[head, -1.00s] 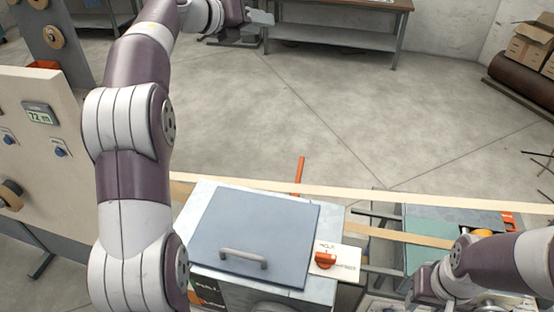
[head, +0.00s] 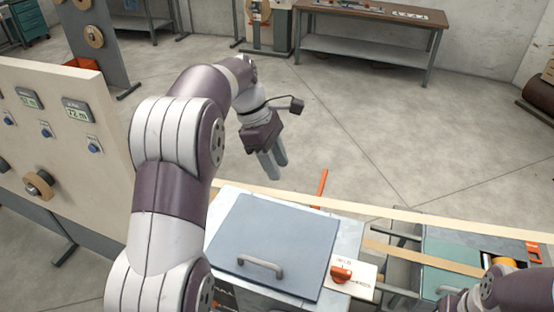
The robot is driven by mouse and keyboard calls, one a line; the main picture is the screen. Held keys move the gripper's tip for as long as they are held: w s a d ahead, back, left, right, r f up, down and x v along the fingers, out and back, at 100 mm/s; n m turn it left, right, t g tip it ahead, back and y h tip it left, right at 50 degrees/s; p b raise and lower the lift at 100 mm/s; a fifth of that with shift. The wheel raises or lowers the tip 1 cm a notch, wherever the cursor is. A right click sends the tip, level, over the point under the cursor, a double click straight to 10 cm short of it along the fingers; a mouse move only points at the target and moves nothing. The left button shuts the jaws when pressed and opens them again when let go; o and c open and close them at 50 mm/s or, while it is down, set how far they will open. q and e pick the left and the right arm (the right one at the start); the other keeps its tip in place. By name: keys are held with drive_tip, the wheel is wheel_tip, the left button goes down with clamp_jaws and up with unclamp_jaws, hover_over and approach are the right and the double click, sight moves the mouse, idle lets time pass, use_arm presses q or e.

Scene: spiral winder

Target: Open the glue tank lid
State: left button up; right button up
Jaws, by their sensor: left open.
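The glue tank lid (head: 275,232) is a flat blue-grey panel lying shut on the light tank body (head: 345,233), at the bottom middle of the head view. A grey bar handle (head: 261,266) sits near the lid's front edge. My left gripper (head: 273,171) hangs above and behind the lid's far edge, fingers pointing down, apart from the lid and empty. Its two fingers show side by side with a narrow gap. My right arm (head: 505,290) shows at the lower right corner; its gripper is out of frame.
A red-orange knob (head: 341,274) sits on a white label plate right of the lid. An orange lever (head: 321,188) stands behind the tank. A control panel (head: 60,125) stands left. The floor beyond is clear.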

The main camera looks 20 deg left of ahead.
use_arm(q)
drive_tip(key=shift+f, duration=0.4)
drive_tip(key=shift+d, duration=0.1)
drive_tip(key=shift+c, duration=0.3)
drive_tip(key=shift+r, duration=0.1)
drive_tip(key=c, duration=0.5)
clamp_jaws()
